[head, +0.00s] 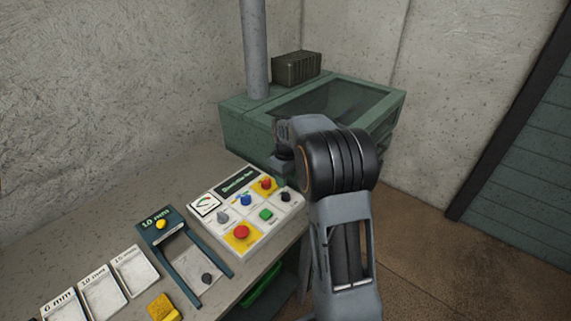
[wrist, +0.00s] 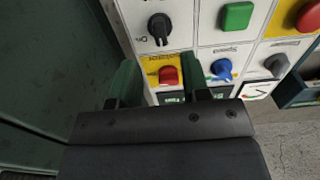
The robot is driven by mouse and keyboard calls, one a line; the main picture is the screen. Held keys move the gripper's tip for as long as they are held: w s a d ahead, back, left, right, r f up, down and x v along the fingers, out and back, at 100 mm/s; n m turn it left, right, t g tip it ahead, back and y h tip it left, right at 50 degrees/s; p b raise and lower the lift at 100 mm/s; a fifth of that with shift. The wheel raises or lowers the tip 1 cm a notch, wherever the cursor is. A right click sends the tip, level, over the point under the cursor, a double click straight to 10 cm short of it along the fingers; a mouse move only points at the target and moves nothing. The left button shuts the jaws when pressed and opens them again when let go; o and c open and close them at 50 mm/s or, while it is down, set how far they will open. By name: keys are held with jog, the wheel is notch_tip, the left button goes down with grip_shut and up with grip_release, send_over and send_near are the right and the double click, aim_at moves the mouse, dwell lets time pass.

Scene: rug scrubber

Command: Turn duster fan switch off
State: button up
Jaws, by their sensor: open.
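The white control panel (head: 208,188) carries several knobs and buttons. Its black rotary switch (wrist: 158,29) is at the top left in the wrist view, with the word "On" beside it. The same switch (head: 286,197) is at the panel's right edge in the head view. I cannot read which device it is for. My gripper (wrist: 162,72) is open and empty. Its two green fingers show at either side of a red button (wrist: 167,76) on a yellow plate, and the black switch lies beyond them. In the head view my arm hides most of the gripper.
A blue knob (wrist: 222,69), a grey knob (wrist: 277,65) and a green button (wrist: 236,17) are close by. A large red button (head: 242,232) is on the panel's near side. A green machine box (head: 245,122) stands behind. A dark blue frame (head: 172,258) lies left on the bench.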

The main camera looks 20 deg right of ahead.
aim_at(286, 192)
notch_tip(286, 192, up, 7)
jog(key=shift+r, duration=0.15)
dwell(0.7)
jog(key=s+a+m+t, duration=0.2)
jog(key=s+a, duration=0.3)
jog(key=s, duration=0.6)
jog(key=s+a+m+t, duration=0.2)
jog(key=s+a, duration=0.4)
jog(key=s, duration=0.5)
jog(key=shift+m, duration=0.5)
dwell(0.5)
